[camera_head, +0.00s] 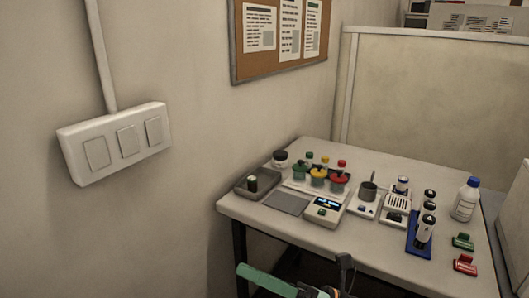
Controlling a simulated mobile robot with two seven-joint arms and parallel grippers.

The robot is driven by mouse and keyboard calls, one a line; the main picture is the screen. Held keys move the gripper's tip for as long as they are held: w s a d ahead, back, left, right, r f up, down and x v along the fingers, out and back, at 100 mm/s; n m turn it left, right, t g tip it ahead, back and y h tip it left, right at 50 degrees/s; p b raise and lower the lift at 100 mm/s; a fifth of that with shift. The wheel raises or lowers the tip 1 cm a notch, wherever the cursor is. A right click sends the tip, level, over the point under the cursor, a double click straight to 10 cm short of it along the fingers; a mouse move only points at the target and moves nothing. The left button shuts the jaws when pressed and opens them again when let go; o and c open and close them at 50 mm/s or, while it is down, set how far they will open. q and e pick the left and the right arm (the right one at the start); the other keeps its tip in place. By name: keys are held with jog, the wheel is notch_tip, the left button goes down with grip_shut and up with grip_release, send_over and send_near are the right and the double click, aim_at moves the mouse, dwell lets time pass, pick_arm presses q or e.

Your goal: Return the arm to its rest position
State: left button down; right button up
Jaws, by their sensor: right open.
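My right gripper (338,282) shows only in part at the bottom edge, in front of and below the front edge of the table. It is open, and nothing shows in it. A teal piece (265,279) lies beside it at the bottom edge, probably part of my arm. My left gripper is not in view. More black-and-white cylinders (424,229) stand in a blue rack (418,248) at the right.
The white table (380,252) also holds a scale (324,211), several colour-capped containers (318,177), a small device with a dark cup (368,191), a white bottle (466,198), and green and red items (465,264). A wall switch panel (115,143) is at left. The table's front strip is clear.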

jog(key=w+d+f+m+t+h+p, duration=0.1)
jog(key=d+f+m+t+h, duration=0.5)
jog(key=m, duration=0.7)
jog(key=w+d+f+m+t+h+p, duration=0.1)
jog(key=d+f+m+t+h, duration=0.5)
jog(key=m, duration=0.6)
jog(key=s+d+f+m+g+h, duration=0.3)
jog(key=s+f+m, duration=0.3)
jog(key=f, duration=0.3)
jog(key=s+d+f+m+g+h+p, duration=0.1)
jog(key=s+d+f+m+g+h, duration=0.2)
jog(key=s+f+m, duration=0.4)
notch_tip(320, 180, down, 3)
jog(key=shift+s+d+f+g, duration=0.1)
jog(key=shift+s+d+g, duration=0.1)
jog(key=shift+s+g, duration=0.65)
